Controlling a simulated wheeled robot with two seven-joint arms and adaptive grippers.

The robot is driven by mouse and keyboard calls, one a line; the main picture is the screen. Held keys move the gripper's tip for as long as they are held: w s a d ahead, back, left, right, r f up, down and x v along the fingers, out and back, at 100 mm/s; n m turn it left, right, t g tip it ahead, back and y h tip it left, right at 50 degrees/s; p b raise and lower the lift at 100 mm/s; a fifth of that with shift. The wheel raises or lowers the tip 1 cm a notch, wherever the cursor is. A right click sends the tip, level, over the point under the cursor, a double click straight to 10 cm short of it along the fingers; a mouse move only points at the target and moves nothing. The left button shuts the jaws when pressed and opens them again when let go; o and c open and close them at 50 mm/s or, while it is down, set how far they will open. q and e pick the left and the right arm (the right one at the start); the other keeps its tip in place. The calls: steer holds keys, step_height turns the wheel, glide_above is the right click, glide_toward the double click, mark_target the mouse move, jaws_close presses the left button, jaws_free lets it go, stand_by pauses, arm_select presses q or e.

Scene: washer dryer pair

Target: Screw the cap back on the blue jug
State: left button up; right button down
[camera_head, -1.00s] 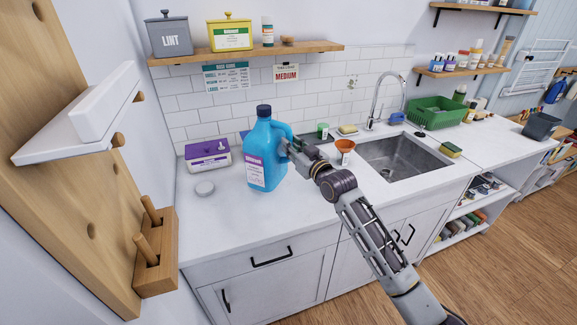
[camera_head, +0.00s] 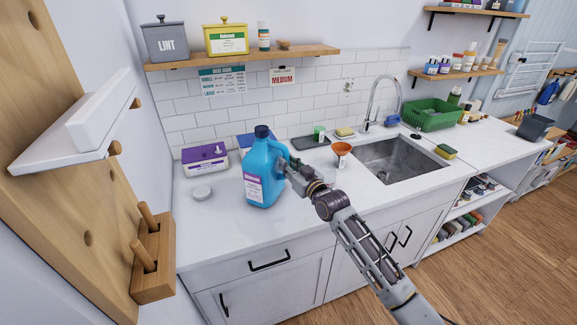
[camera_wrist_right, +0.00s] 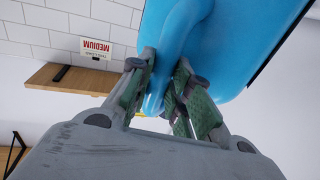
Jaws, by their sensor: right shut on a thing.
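The blue jug (camera_head: 266,170) stands about upright over the front-left part of the counter, with a white and purple label on its front. I cannot tell whether its base touches the counter. A dark blue cap (camera_head: 262,131) sits on its neck; how tight it is cannot be seen. My right gripper (camera_head: 287,165) is shut on the jug's handle, at the jug's right side. The right wrist view shows the fingers (camera_wrist_right: 160,85) on both sides of the blue handle (camera_wrist_right: 178,40). My left gripper is not in view.
An orange cup (camera_head: 341,150) and the sink (camera_head: 395,165) are to the right. The counter in front of the jug is clear.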

steer(key=shift+f, duration=0.3)
steer(key=c, duration=1.3)
jaws_free()
steer(key=shift+b+v, duration=0.6)
steer(key=shift+v, duration=5.45)
